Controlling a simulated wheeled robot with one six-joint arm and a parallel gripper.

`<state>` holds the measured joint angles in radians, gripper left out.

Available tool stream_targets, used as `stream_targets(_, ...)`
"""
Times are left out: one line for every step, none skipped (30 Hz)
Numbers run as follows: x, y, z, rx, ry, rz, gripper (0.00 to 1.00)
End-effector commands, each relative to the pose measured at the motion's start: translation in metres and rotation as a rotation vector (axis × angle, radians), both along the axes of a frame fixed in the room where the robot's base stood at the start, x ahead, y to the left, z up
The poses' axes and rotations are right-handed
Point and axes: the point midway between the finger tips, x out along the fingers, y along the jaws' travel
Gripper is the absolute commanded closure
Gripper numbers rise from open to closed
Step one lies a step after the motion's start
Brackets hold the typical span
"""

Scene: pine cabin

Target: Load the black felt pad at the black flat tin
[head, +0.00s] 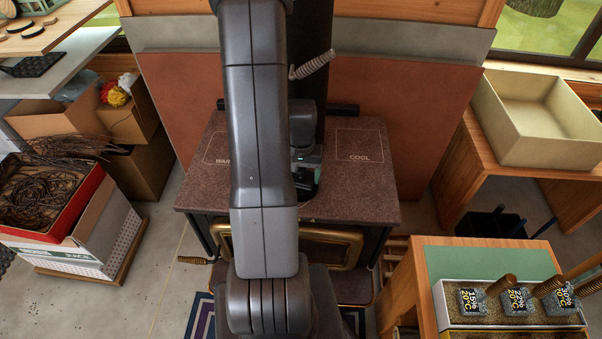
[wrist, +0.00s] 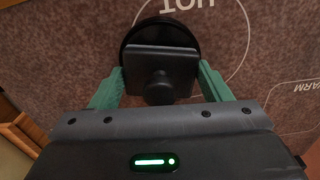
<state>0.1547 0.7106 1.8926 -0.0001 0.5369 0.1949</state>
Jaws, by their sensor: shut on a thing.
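My gripper (wrist: 160,76) has green fingers and is shut on the black felt pad (wrist: 160,62), a dark rectangular block with a round knob on top, in the wrist view. The black flat tin (wrist: 129,40) is a round dark shape directly beneath the pad, on the stove top near the HOT marking. The pad covers most of the tin, and I cannot tell whether they touch. In the head view my gripper (head: 305,160) is low over the middle of the stove top.
The speckled stove top (head: 365,195) has a COOL zone at right and a WARM zone partly behind my arm. A coiled handle (head: 313,65) sticks out behind. A pale bin (head: 537,115) stands right. A table with labelled blocks (head: 517,300) is at front right.

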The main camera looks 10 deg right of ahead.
Motion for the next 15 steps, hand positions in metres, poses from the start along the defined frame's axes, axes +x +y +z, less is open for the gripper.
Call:
stream_targets(0.0001,0.0,0.0001,0.0,0.0,0.0,0.47)
stream_targets(0.0001,0.0,0.0,0.0,0.0,0.0,0.47)
stream_targets(0.0001,0.0,-0.0002,0.0,0.0,0.0,0.47)
stream_targets(0.0001,0.0,-0.0004,0.0,0.0,0.0,0.47)
stream_targets(0.0001,0.0,-0.0006,0.0,0.0,0.0,0.47)
stream_targets(0.0001,0.0,-0.001,0.0,0.0,0.0,0.47)
stream_targets(0.0,0.0,-0.0014,0.0,0.0,0.0,0.47)
stream_targets(0.0,0.0,-0.0018,0.0,0.0,0.0,0.47)
stream_targets(0.0,0.0,-0.0023,0.0,0.0,0.0,0.47)
stream_targets(0.0,0.0,-0.0027,0.0,0.0,0.0,0.47)
stream_targets(0.0001,0.0,-0.0031,0.0,0.0,0.0,0.47)
stream_targets(0.0001,0.0,-0.0036,0.0,0.0,0.0,0.47)
stream_targets(0.0001,0.0,-0.004,0.0,0.0,0.0,0.47)
stream_targets(0.0,0.0,-0.0043,0.0,0.0,0.0,0.47)
stream_targets(0.0,0.0,-0.0048,0.0,0.0,0.0,0.47)
